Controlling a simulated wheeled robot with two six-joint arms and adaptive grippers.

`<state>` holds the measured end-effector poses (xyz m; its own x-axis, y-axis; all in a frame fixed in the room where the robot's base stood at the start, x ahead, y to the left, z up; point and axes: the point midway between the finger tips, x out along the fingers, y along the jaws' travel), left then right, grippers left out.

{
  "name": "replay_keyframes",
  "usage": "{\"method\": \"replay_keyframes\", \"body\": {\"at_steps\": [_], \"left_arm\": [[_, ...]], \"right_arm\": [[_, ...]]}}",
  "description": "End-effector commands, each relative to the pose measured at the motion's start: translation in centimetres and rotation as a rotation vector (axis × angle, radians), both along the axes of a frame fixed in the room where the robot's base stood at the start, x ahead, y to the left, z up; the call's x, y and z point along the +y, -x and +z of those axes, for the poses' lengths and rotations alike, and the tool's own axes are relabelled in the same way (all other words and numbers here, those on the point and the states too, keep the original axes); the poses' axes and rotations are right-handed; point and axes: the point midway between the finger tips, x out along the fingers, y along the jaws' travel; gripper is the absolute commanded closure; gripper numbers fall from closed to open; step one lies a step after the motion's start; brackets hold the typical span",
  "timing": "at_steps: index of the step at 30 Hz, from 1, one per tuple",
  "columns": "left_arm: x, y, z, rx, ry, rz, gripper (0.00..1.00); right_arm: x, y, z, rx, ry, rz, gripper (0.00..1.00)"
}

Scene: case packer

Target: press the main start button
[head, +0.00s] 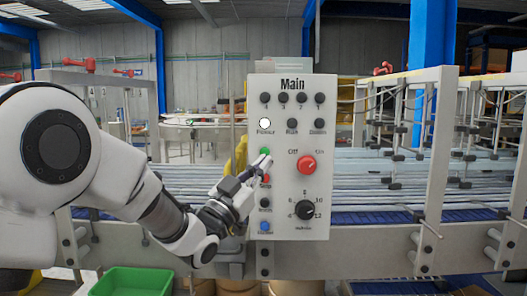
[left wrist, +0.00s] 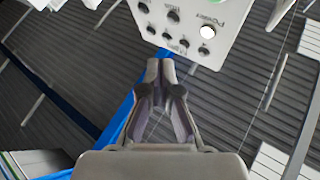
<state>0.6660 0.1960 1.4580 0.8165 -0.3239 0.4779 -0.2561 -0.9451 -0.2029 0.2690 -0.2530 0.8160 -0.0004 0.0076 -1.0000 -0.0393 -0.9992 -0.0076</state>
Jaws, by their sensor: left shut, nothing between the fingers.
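The white control panel (head: 340,130) headed "Main" stands upright in the middle of the head view. A green button (head: 266,151) shows on its left column, its label hidden behind my fingers. My left gripper (head: 263,165) is shut and empty, with its fingertips in front of the panel just below the green button; I cannot tell whether they touch it. My right gripper is not in view.
The panel also carries a lit white lamp (head: 265,124), a red button (head: 265,180) below the green one, a blue button (head: 264,226), a red knob (head: 306,165) and a black dial (head: 306,207). A conveyor (head: 380,190) runs behind. A green bin (head: 132,281) sits low at left.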

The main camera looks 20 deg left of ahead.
Motion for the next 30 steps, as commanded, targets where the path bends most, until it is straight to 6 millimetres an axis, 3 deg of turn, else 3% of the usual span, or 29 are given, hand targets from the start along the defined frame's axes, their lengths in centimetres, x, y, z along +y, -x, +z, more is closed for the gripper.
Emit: {"method": "replay_keyframes", "body": {"at_steps": [11,22,30], "left_arm": [[0.3,-0.9,0.1,0.003,0.001,0.001,1.00],[1.7,-5.9,0.3,0.005,0.001,0.002,1.00],[2.4,-8.3,-0.2,0.003,0.000,0.000,1.00]], "right_arm": [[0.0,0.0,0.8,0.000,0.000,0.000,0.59],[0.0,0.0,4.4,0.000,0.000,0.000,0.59],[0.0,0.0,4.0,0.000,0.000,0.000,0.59]]}}
